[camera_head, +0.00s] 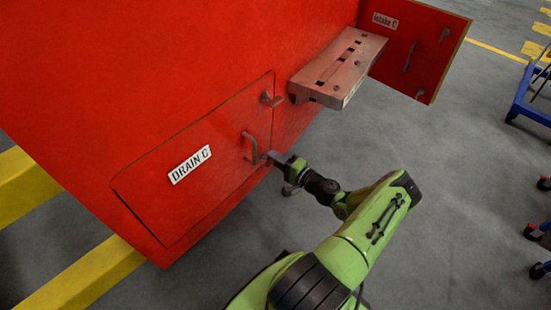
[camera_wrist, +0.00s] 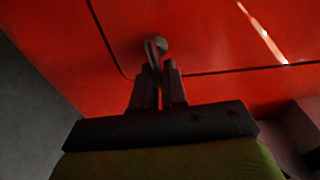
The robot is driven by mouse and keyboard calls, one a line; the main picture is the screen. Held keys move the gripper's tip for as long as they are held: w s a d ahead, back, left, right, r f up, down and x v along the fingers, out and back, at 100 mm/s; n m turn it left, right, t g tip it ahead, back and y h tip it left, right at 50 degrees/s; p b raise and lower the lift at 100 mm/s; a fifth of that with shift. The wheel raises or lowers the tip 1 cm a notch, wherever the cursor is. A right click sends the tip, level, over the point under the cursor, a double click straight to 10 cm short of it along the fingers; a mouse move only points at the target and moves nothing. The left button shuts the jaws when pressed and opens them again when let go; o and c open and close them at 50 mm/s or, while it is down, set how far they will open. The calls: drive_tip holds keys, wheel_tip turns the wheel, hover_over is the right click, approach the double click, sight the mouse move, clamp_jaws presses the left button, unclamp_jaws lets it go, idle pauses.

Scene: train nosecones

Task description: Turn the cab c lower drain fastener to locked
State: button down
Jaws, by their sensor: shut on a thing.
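The red drain panel (camera_head: 150,200), labelled DRAIN C, lies closed against the red body. Its lower fastener (camera_head: 264,156) is a small grey piece at the panel's lower right corner. In the wrist view the fastener (camera_wrist: 153,45) is a round metal head with a flat tab, close to the panel's corner seam. My gripper (camera_head: 270,157) reaches it from the right. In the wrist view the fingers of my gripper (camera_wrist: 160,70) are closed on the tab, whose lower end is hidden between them. The exact angle of the tab is hard to tell in the head view.
An upper fastener (camera_head: 271,99) and a curved handle (camera_head: 251,146) stick out from the panel. A pinkish step (camera_head: 340,65) juts out above my arm. An open panel labelled Intake C (camera_head: 420,45) hangs behind it. Grey floor (camera_head: 420,170) is clear at right; a blue cart (camera_head: 530,95) stands beyond.

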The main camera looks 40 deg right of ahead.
idle(0.3)
drive_tip(key=c, duration=1.3)
unclamp_jaws()
drive_tip(key=shift+o, duration=0.2)
drive_tip(key=shift+s, duration=0.1)
drive_tip(key=s+d+p, duration=0.1)
drive_tip(key=s+p, duration=0.1)
drive_tip(key=s, duration=1.3)
drive_tip(key=shift+s+d, duration=0.25)
drive_tip(key=shift+d, duration=0.05)
